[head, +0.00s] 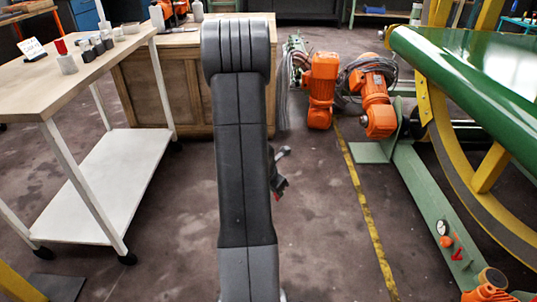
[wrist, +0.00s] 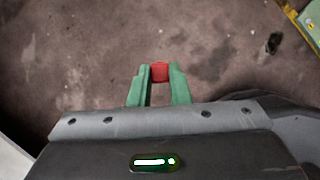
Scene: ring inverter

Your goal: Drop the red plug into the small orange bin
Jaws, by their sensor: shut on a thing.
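My gripper (wrist: 159,78) has green fingers shut on a red plug (wrist: 160,70), whose red end shows between the fingertips in the wrist view. Bare floor lies below it. In the head view my arm hides most of the gripper; only a small dark part with a touch of red shows at the arm's right side. I cannot make out a small orange bin in either view.
A white-legged cart (head: 105,165) with a wooden top stands at left, holding a red piece (head: 61,46) and several small cylinders. A wooden cabinet (head: 165,85) is behind. Orange robot arms (head: 322,88) and a green machine (head: 480,60) stand at right. Floor between is clear.

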